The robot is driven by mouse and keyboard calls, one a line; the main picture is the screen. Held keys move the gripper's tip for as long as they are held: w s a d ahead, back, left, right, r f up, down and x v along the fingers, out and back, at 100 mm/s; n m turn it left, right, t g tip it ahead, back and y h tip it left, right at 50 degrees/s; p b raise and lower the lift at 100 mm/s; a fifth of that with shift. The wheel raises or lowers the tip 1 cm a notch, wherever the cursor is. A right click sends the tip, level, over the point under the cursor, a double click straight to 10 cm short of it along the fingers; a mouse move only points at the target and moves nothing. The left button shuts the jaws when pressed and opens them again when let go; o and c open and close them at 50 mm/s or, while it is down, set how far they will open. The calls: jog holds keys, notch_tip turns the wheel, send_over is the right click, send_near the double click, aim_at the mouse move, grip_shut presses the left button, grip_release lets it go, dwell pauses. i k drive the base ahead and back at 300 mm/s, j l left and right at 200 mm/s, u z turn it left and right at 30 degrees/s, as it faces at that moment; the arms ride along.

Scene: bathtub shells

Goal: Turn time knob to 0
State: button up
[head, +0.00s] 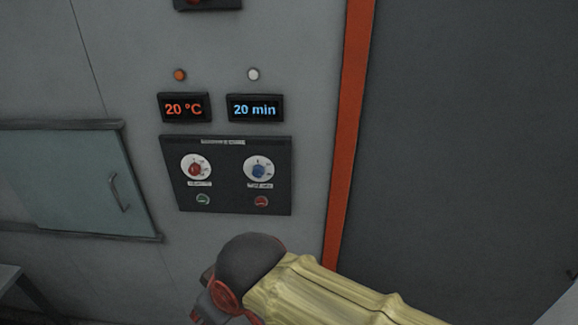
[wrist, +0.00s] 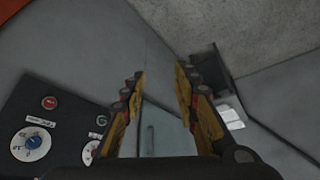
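The time knob (head: 258,171) is blue on a white round dial, at the right of the dark control panel (head: 225,200). The display (head: 255,109) above it reads 20 min. In the wrist view, the blue knob (wrist: 33,142) is at the lower left, outside the fingers. My gripper (head: 208,292) is below the panel in the head view, in front of the wall and apart from the knob. The wrist view shows my gripper (wrist: 160,85) with its two yellow-and-black fingers spread and nothing between them.
A red temperature knob (head: 195,169) is left of the time knob, below a 20 °C display (head: 184,108). Green (head: 203,199) and red (head: 261,201) buttons are under the knobs. A glass hatch (head: 65,180) with a handle is at the left. An orange strip (head: 349,130) is at the right.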

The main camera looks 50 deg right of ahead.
aim_at(258, 171)
jog(key=z, duration=1.15)
